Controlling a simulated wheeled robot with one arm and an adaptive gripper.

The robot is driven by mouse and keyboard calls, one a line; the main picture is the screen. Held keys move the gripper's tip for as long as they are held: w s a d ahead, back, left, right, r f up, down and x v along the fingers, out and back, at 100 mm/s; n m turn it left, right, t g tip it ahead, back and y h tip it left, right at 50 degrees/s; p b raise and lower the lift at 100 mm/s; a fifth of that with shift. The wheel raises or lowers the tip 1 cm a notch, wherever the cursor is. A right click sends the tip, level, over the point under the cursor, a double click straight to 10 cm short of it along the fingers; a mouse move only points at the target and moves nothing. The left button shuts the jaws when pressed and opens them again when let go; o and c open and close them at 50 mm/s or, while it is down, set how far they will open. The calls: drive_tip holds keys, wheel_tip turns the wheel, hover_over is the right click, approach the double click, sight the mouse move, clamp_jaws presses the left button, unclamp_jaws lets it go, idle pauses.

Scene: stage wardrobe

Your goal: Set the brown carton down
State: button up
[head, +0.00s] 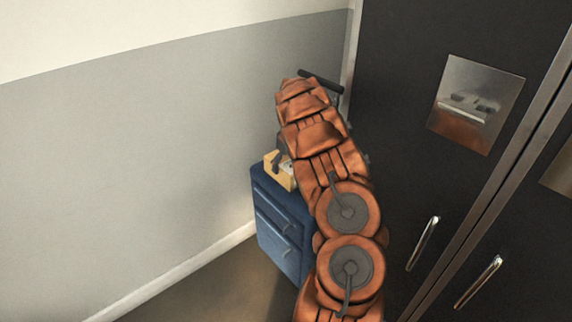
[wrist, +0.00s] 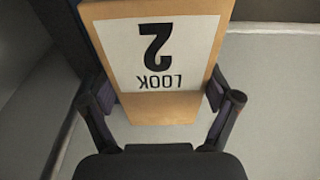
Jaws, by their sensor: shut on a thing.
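The brown carton (wrist: 165,108) fills the middle of the wrist view, with a white label reading "LOOK 2" upside down. My gripper (wrist: 159,93) has one finger on each side of the carton and is shut on it. In the head view the carton (head: 272,172) shows as a small tan box at the top of a blue drawer cabinet (head: 280,222). My arm hides part of the carton and of the cabinet top. I cannot tell whether the carton's underside touches the cabinet.
A grey and white wall (head: 130,150) stands to the left and behind the blue cabinet. Dark wardrobe doors (head: 400,150) with metal handles stand close on the right of my arm. Some bare floor (head: 215,285) shows in front of the wall.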

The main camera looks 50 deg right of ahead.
sight(289, 164)
drive_tip(key=shift+f, duration=0.15)
drive_tip(key=o, duration=1.1)
drive_tip(key=shift+o, duration=0.2)
wheel_tip(289, 164, up, 12)
drive_tip(key=s, duration=0.2)
drive_tip(key=s+a+r+g, duration=0.1)
drive_tip(key=s+a+r, duration=0.15)
drive_tip(key=a, duration=0.55)
drive_tip(key=s+a+r, duration=0.1)
drive_tip(key=a+r, duration=0.2)
drive_tip(key=a, duration=0.4)
drive_tip(key=s+a+r+m+g, duration=0.1)
drive_tip(key=s+a, duration=0.7)
drive_tip(key=a, duration=0.5)
drive_tip(key=s+a+f+n+g, duration=0.1)
drive_tip(key=s+a, duration=0.6)
drive_tip(key=s, duration=0.3)
drive_tip(key=s+a+f+n+g, duration=0.1)
drive_tip(key=s+a, duration=0.7)
drive_tip(key=s, duration=0.2)
drive_tip(key=shift+s+a+f+p, duration=0.25)
drive_tip(key=shift+f+p, duration=0.1)
drive_tip(key=shift+f, duration=0.05)
